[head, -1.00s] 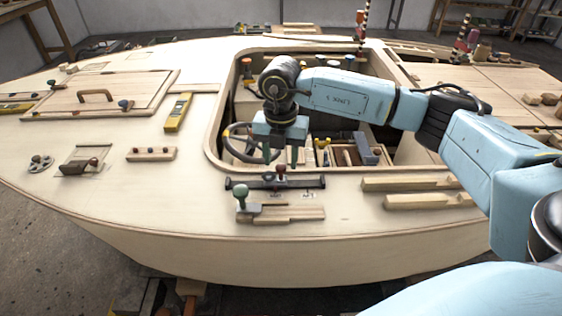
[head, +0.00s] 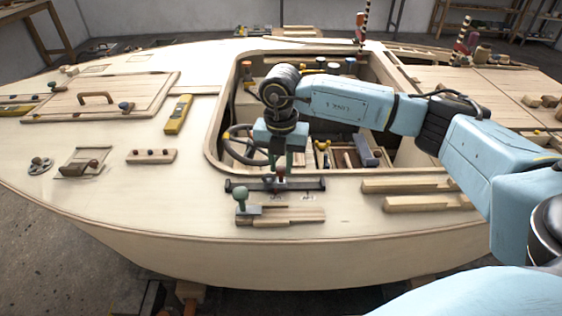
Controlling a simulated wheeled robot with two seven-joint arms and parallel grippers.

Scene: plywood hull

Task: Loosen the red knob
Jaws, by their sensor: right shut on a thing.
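The red knob (head: 280,171) stands on a dark metal rail (head: 302,184) on the deck, just in front of the cockpit opening. My right gripper (head: 281,167) points down from above, with its two green fingers close together on either side of the knob. It is shut on the red knob, and the fingers hide part of the knob's top. My left gripper is not in view.
A green knob (head: 241,194) on a wooden slide stands just in front and to the left. Wooden strips (head: 430,202) lie to the right. Behind are the cockpit opening and a steering wheel (head: 240,148). A yellow level (head: 178,114) lies on the left deck.

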